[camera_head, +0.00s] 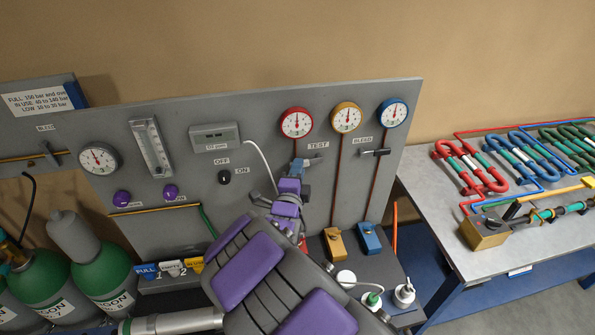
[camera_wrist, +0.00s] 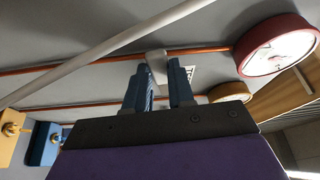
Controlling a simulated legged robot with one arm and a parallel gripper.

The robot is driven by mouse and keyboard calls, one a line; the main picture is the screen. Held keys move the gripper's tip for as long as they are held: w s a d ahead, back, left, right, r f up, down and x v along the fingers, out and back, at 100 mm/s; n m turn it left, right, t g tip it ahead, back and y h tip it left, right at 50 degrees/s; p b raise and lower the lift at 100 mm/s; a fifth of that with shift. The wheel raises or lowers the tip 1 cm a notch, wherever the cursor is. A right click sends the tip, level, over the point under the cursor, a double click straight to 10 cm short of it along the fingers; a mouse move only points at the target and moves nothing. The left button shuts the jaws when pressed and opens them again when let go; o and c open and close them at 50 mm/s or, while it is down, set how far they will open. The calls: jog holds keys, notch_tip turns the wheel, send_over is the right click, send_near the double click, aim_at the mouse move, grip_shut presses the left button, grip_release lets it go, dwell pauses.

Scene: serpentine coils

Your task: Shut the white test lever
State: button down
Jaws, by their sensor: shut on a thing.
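The white test lever (camera_wrist: 156,63) shows in the wrist view as a pale block between my fingertips, on the copper pipe that leads to the red-rimmed gauge (camera_wrist: 276,45). My gripper (camera_wrist: 160,82) is shut on it, with blue fingers on either side. In the head view my gripper (camera_head: 297,165) is at the panel, just below the red gauge (camera_head: 296,123) and left of the TEST label (camera_head: 318,145). My fingers and arm hide most of the lever there, so its exact angle is hard to tell.
A white hose (camera_wrist: 110,45) crosses in front of the pipes near my fingers. A dark bleed lever (camera_head: 375,153) sits to the right under the blue gauge (camera_head: 393,112). Yellow (camera_head: 335,244) and blue (camera_head: 370,238) blocks stand below. A coil table (camera_head: 440,215) is at the right.

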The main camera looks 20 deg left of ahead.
jog(key=shift+a+f+m+b, duration=0.1)
jog(key=shift+m+b, duration=0.3)
jog(key=shift+b, duration=0.45)
jog(key=shift+r+m+g+b, duration=0.3)
jog(key=shift+r+b, duration=0.05)
jog(key=c, duration=1.4)
grip_release()
jog(key=o, duration=0.4)
jog(key=shift+a, duration=0.35)
jog(key=shift+o, duration=0.2)
jog(key=shift+d, duration=0.15)
jog(key=shift+d, duration=0.1)
